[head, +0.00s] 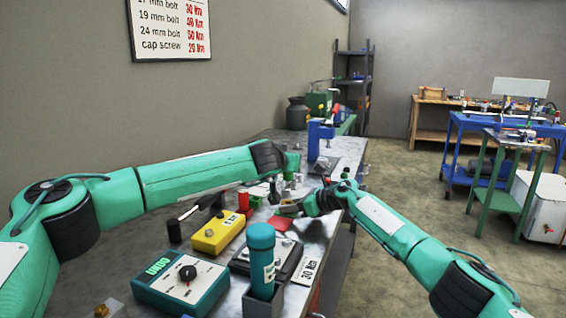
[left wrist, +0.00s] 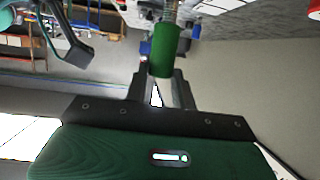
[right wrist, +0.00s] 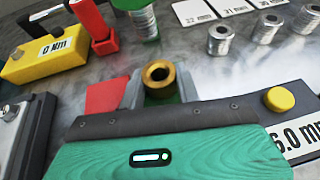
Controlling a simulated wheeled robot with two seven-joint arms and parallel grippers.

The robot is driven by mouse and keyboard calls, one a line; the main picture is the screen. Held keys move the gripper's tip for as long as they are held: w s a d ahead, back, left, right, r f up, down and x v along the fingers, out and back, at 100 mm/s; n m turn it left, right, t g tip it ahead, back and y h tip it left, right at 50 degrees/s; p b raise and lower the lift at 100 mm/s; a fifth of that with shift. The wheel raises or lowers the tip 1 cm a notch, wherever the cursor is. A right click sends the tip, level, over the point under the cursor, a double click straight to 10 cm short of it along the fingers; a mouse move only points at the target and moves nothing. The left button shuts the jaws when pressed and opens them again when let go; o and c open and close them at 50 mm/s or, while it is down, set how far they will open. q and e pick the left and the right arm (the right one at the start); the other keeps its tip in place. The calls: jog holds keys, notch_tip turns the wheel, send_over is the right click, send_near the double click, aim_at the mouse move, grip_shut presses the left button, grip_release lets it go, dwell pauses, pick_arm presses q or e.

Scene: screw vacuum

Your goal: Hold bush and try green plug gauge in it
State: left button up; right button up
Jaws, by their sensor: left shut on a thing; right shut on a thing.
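The green plug gauge (left wrist: 163,52) is a green cylinder between the fingers of my left gripper (left wrist: 160,88), which is shut on it. Metal shows beyond its far end, toward the bench. In the head view my left gripper (head: 293,164) is above the bench, behind and above my right gripper (head: 300,207). The bush (right wrist: 158,76) is a brass ring with a dark open bore, held between the jaws of my right gripper (right wrist: 160,92). The bore faces up toward the wrist camera and looks empty. Gauge and bush are apart.
A teal device (head: 180,283) and teal cylinder (head: 261,245) stand nearer. A blue press (head: 318,138) stands farther back.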

aim_at(287, 177)
pick_arm(q)
jog(key=shift+f, duration=2.3)
jog(key=shift+f, duration=1.2)
dwell(0.6)
jog(key=shift+r, duration=0.1)
dwell(0.3)
jog(key=shift+r, duration=2.95)
pick_arm(e)
jog(key=o, duration=1.2)
jog(key=shift+c, duration=0.2)
jog(key=shift+d, duration=0.1)
